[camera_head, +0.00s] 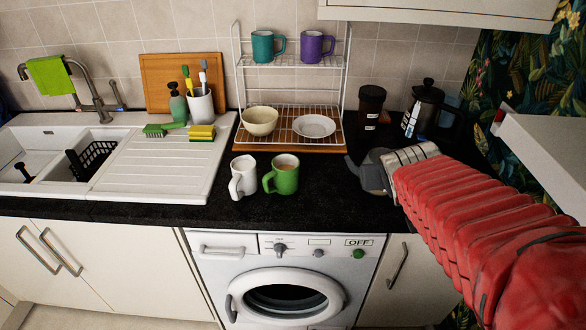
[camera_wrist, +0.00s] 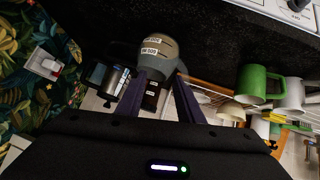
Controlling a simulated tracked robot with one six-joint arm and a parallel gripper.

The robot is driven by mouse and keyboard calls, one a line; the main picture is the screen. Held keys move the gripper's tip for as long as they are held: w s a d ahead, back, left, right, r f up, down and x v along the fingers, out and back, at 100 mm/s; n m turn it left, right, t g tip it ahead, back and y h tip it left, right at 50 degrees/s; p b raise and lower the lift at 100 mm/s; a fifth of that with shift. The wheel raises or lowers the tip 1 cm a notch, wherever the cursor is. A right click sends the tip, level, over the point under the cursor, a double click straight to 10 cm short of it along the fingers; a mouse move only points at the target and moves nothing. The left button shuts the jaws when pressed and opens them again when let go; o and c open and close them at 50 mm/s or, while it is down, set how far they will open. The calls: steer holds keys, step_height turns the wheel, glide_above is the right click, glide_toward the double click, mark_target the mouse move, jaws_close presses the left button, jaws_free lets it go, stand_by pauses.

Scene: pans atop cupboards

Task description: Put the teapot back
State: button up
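The grey teapot (camera_head: 373,176) stands on the black worktop to the right of the green mug, its spout pointing left. My gripper hides its right side in the head view. In the wrist view, which is turned upside down, the teapot (camera_wrist: 158,48) shows two white labels and lies just beyond my fingertips. My gripper (camera_wrist: 160,78) is at the teapot's right side, with its two dark fingers apart. Whether either finger touches the teapot is not clear.
A white mug (camera_head: 243,177) and a green mug (camera_head: 285,178) stand left of the teapot. A dark jar (camera_head: 369,106) and a black French press (camera_head: 424,108) are at the back right. A white shelf (camera_head: 545,150) juts out at right.

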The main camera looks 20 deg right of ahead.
steer(key=s+a+n+g+y, duration=0.1)
steer(key=s+a+y, duration=0.1)
steer(key=s+a, duration=0.4)
steer(key=s+a+n+g+y, duration=0.1)
steer(key=s+a+g+y, duration=0.1)
steer(key=s+a, duration=0.5)
steer(key=a+f, duration=0.1)
steer(key=a, duration=0.5)
steer(key=shift+n+y, duration=0.4)
